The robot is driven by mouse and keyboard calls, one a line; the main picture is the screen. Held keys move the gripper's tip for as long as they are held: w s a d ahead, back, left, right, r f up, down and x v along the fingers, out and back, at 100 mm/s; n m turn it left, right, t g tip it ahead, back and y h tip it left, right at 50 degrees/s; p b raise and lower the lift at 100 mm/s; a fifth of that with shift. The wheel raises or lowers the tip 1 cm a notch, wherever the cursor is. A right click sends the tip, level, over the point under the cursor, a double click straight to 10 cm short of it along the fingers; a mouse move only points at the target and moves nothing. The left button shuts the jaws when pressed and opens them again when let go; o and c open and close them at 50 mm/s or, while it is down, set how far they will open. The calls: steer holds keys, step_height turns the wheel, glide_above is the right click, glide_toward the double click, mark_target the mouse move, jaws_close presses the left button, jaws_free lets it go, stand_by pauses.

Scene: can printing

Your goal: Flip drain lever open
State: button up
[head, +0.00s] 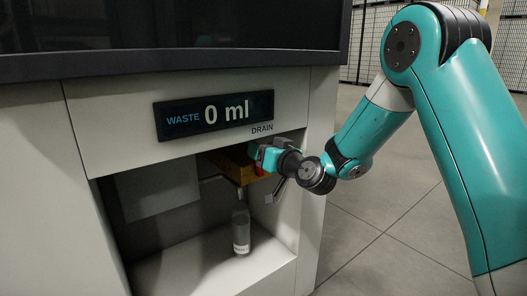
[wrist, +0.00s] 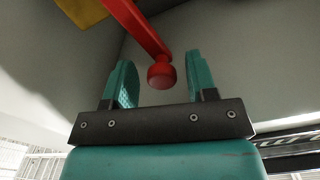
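The red drain lever (wrist: 146,35) runs down from the top in the wrist view and ends in a round red knob (wrist: 161,76). My gripper (wrist: 163,80) is open, with one teal finger on each side of the knob. There are visible gaps between the knob and both fingers. In the head view my gripper (head: 262,155) is inside the recess under the DRAIN label, and only a small red part of the lever (head: 259,170) shows beside it.
A yellow-orange block (head: 230,163) is at the top of the recess. The display (head: 215,114) above reads WASTE 0 ml. The recess's right wall is close to my gripper.

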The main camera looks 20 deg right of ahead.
steer(key=b+v, duration=1.3)
steer(key=v, duration=0.4)
steer(key=shift+s, duration=0.2)
